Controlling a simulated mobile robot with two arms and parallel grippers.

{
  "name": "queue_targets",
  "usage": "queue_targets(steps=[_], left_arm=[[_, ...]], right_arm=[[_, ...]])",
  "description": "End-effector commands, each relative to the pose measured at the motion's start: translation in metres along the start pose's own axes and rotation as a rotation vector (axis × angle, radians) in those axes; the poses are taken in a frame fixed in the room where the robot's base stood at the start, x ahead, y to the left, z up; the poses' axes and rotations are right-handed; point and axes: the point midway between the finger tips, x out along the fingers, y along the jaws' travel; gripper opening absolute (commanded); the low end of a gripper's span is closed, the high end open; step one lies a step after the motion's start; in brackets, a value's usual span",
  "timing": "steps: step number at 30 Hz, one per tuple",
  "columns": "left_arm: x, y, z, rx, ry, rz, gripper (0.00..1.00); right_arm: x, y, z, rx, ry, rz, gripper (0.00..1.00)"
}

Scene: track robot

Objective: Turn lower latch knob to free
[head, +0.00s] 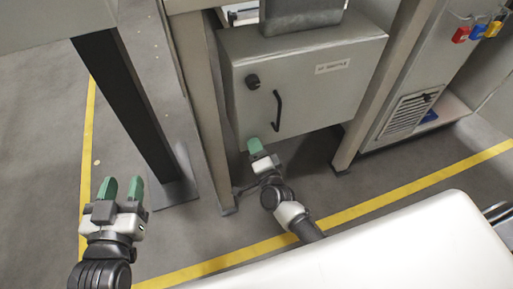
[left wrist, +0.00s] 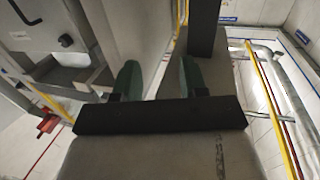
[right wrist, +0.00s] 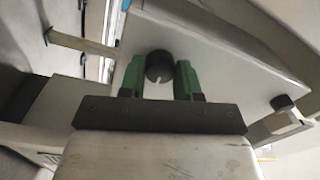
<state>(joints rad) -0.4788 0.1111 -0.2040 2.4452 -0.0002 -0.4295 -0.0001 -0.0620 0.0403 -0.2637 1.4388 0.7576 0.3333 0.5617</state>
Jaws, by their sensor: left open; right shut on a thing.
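The grey cabinet (head: 305,85) has a black knob (head: 252,82) on the upper left of its door and a black bar handle (head: 277,110) beside it. My right gripper (head: 255,147) is at the door's lower left edge. In the right wrist view its green fingers stand on both sides of the lower latch knob (right wrist: 159,66), a round black knob with a pale slot facing the palm. The fingers are shut on it. In the head view this knob is hidden by the gripper. My left gripper (head: 122,188) is open and empty, left of the cabinet.
A dark post (head: 125,100) stands between my left gripper and the cabinet. Frame legs flank the cabinet, with one leg (head: 385,85) on its right. A vented cabinet (head: 410,110) stands further right. Yellow lines (head: 430,183) mark the floor.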

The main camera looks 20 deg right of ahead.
Motion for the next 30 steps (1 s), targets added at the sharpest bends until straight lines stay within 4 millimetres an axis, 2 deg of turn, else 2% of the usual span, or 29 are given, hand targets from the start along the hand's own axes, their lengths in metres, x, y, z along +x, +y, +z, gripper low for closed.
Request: queue_targets(steps=[9, 23, 24, 28, 30], left_arm=[[0.0030, 0.0007, -0.0083, 0.001, 0.050, 0.003, 0.43], [0.0031, 0.0006, -0.0074, 0.001, 0.048, 0.003, 0.43], [0.0029, 0.0007, -0.0070, 0.000, 0.047, 0.002, 0.43], [0.0019, 0.0008, -0.0051, -0.001, 0.041, 0.002, 0.43], [0.0015, 0.0009, -0.0044, -0.001, 0.038, 0.002, 0.43]], right_arm=[[-0.0001, 0.0003, -0.0001, 0.087, 0.004, 0.001, 0.09], [-0.0002, 0.0004, -0.0002, 0.097, 0.005, 0.001, 0.09], [-0.0002, 0.0004, -0.0002, 0.097, 0.005, 0.001, 0.39], [-0.0002, 0.0004, -0.0001, 0.097, 0.005, 0.001, 0.58], [-0.0002, 0.0003, -0.0001, 0.096, 0.005, 0.001, 0.58]])
